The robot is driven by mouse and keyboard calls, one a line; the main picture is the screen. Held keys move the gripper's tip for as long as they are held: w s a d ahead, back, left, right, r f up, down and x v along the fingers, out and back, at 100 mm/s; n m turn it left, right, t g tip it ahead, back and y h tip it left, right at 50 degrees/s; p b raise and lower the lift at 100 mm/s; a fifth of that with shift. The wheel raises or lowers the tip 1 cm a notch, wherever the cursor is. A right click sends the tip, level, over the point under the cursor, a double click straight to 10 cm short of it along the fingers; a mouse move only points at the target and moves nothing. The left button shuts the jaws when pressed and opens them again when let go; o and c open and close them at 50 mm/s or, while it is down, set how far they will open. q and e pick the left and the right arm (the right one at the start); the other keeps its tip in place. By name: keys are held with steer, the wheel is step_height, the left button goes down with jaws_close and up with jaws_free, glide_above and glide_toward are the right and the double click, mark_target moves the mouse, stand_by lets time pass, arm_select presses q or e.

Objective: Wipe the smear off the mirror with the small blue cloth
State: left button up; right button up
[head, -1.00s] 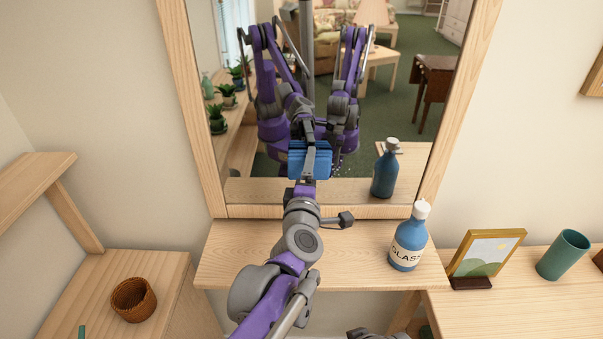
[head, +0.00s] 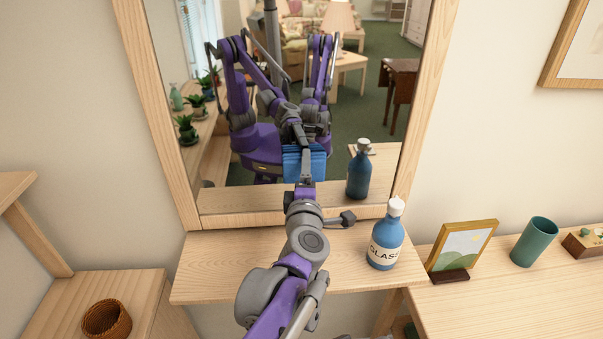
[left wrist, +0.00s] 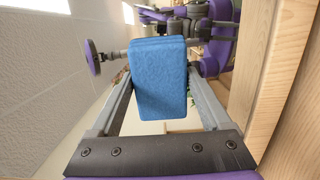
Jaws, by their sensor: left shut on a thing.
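The mirror (head: 355,115) stands upright in a light wooden frame behind the shelf and reflects my arms and the room. My left gripper (head: 305,163) is shut on the small blue cloth (head: 318,166), in front of the mirror's lower part. I cannot tell whether the cloth touches the glass. In the left wrist view the folded cloth (left wrist: 158,80) sits between the two fingers of my left gripper (left wrist: 158,95). I cannot make out the smear; the cloth and arm hide part of the glass. My right gripper is not directly in view.
A blue glass-cleaner bottle (head: 386,240) stands on the wooden shelf (head: 215,270), right of my left arm. Further right are a small picture frame (head: 463,248) and a green cup (head: 534,242). A wicker basket (head: 106,320) is at the lower left. The shelf's left part is clear.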

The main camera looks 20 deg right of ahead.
mark_target(288, 174)
arm_select(q)
steer(key=shift+w+a+p, duration=0.25)
steer(key=shift+w+a, duration=0.05)
steer(key=shift+a, duration=0.65)
steer(key=shift+w+a+p, duration=0.2)
steer(key=shift+w+a, duration=0.05)
steer(key=shift+a, duration=0.7)
steer(key=shift+w+a+p, duration=0.3)
steer(key=shift+a+p, duration=0.15)
steer(key=shift+a, duration=0.4)
steer(key=shift+w+a+p, duration=0.25)
steer(key=shift+a+p, duration=0.15)
steer(key=shift+a, duration=0.45)
steer(key=shift+s, duration=0.15)
steer(key=shift+s+a+f, duration=0.1)
steer(key=shift+s+a, duration=0.05)
steer(key=shift+s, duration=0.2)
steer(key=shift+d+b+v, duration=0.15)
steer(key=shift+b+v, duration=0.1)
steer(key=shift+v, duration=1)
steer(key=shift+d+b+v, duration=0.1)
steer(key=shift+b+v, duration=0.15)
steer(key=shift+v, duration=1)
steer(key=shift+s, duration=0.15)
steer(key=shift+v, duration=1.45)
